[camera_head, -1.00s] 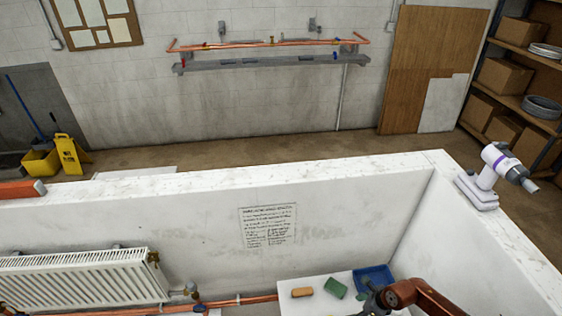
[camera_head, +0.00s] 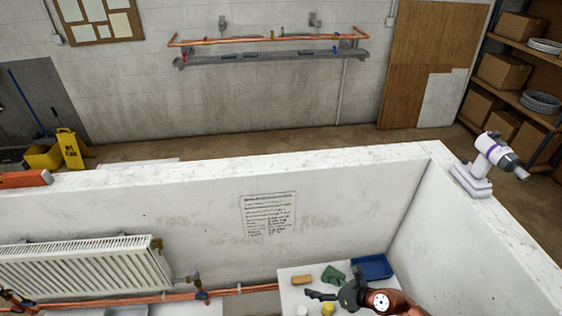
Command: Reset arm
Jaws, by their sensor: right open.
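My right gripper (camera_head: 312,295) is dark and reaches in from the lower right on a copper-coloured arm. Its jaws point left and are open and empty, above a white surface (camera_head: 291,293) in the bay's right corner. A green block (camera_head: 333,274) lies just behind the gripper and a tan block (camera_head: 302,280) just left of that. A blue tray (camera_head: 372,277) stands behind the wrist. My left gripper is not seen.
White bay walls (camera_head: 300,168) enclose the area; a white-and-purple tool (camera_head: 492,160) stands on the right wall top. A radiator (camera_head: 85,275) and copper pipe (camera_head: 150,299) are at lower left. A yellow item (camera_head: 327,309) sits near the gripper.

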